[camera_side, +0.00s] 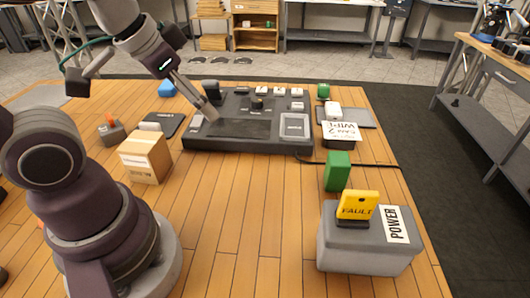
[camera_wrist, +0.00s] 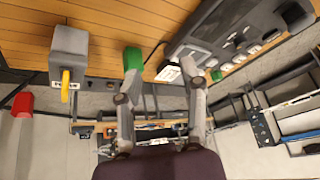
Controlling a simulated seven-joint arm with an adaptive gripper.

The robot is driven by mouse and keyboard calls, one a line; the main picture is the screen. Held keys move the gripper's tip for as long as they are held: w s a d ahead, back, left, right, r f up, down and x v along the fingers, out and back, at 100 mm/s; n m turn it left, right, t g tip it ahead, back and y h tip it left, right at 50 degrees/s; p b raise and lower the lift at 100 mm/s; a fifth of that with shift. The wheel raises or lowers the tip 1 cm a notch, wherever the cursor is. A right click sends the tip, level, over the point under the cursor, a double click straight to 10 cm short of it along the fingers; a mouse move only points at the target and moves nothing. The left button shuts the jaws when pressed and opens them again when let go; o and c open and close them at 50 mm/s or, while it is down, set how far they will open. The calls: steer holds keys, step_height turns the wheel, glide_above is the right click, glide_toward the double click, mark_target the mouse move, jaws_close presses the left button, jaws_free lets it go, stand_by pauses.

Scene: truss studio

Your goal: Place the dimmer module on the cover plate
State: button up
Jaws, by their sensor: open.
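A dark grey console (camera_side: 250,142) lies across the far part of the wooden table. It carries a black upright piece (camera_side: 211,87), a black knob-like piece (camera_side: 257,103), and a pale square panel (camera_side: 294,126). I cannot tell for sure which piece is the dimmer module or which surface is the cover plate. My gripper (camera_side: 210,117) reaches down over the console's left part; whether it touches is unclear. In the wrist view my gripper (camera_wrist: 158,92) has its two fingers spread with nothing held between them. The console (camera_wrist: 235,25) shows there at the upper right.
A grey POWER box (camera_side: 365,250) with a yellow FAULT tag (camera_side: 357,205) stands at the front right. A green block (camera_side: 338,170) and a white WIPE card (camera_side: 341,131) stand behind it. A cardboard box (camera_side: 145,157) stands left. The table's middle front is clear.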

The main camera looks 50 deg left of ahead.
steer(key=shift+o, duration=0.4)
steer(key=shift+s+d+r, duration=0.1)
steer(key=shift+s+d, duration=0.5)
steer(key=shift+s, duration=0.05)
steer(key=shift+w+a, duration=0.1)
